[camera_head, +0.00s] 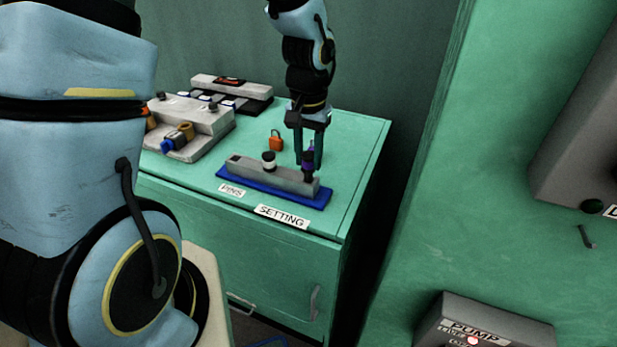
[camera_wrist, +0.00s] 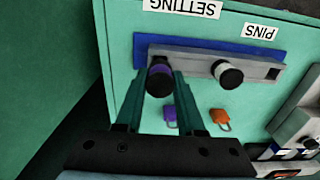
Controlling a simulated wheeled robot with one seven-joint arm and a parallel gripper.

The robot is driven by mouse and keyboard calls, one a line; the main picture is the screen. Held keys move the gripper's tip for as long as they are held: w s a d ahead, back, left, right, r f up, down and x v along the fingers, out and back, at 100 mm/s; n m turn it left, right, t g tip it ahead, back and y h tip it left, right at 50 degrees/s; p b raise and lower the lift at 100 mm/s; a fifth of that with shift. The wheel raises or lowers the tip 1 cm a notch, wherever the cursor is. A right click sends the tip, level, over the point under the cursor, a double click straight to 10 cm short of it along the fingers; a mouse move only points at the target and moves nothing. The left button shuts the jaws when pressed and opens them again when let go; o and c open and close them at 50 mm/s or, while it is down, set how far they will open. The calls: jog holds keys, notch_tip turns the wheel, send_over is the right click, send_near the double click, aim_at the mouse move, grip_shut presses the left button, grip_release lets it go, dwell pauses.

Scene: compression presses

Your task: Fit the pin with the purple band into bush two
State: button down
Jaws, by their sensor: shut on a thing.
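The pin with the purple band (camera_head: 308,167) has a dark top and stands upright at the right end of the grey pin rack (camera_head: 288,178). It also shows in the wrist view (camera_wrist: 160,78). My gripper (camera_head: 308,162) reaches down from above, with its two fingers shut on this pin. In the wrist view my gripper (camera_wrist: 160,82) has a finger on each side of it. Whether the pin's lower end is still in its hole cannot be told. I cannot make out any bush marked two.
A white-banded pin (camera_head: 268,160) stands in the rack on a blue mat (camera_head: 232,187). An orange padlock (camera_head: 276,140) and a purple one (camera_wrist: 170,113) lie behind it. Grey fixtures (camera_head: 205,118) stand at the back left. A green cabinet (camera_head: 440,200) rises on the right.

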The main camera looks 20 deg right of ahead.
aim_at(309, 155)
jog(key=shift+r+p, duration=0.65)
jog(key=shift+r, duration=0.2)
dwell(0.3)
jog(key=shift+r+p, duration=1.65)
jog(key=shift+r, duration=0.3)
